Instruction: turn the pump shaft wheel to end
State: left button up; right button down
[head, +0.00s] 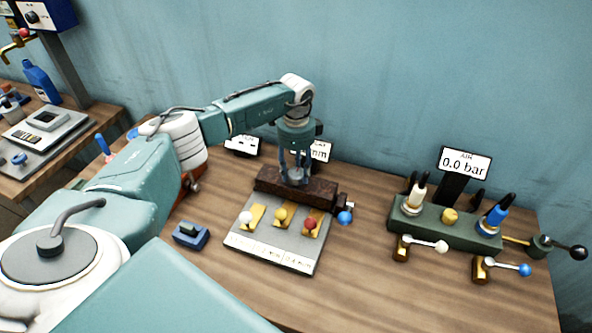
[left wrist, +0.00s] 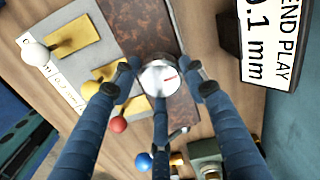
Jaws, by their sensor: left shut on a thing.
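The pump shaft wheel (left wrist: 158,80) is a small silver disc with a red mark at its right side, set on a rusty brown block (left wrist: 140,20). The block also shows in the head view (head: 322,191), where my gripper mostly hides the wheel. My left gripper (head: 295,178) points down over the block. In the left wrist view its dark blue fingers (left wrist: 161,76) stand around the wheel and are closed on it. A display (left wrist: 270,45) reads END PLAY with 0.1 mm. My right gripper is not in view.
A grey plate (head: 275,258) with white, yellow and red ball levers lies in front of the block; a blue ball (head: 345,217) is at its right. A green valve manifold (head: 450,230) and a 0.0 bar display (head: 465,163) stand right. A small blue box (head: 191,237) lies left.

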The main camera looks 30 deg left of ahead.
pick_arm(q)
jog(key=shift+a+m, duration=0.3)
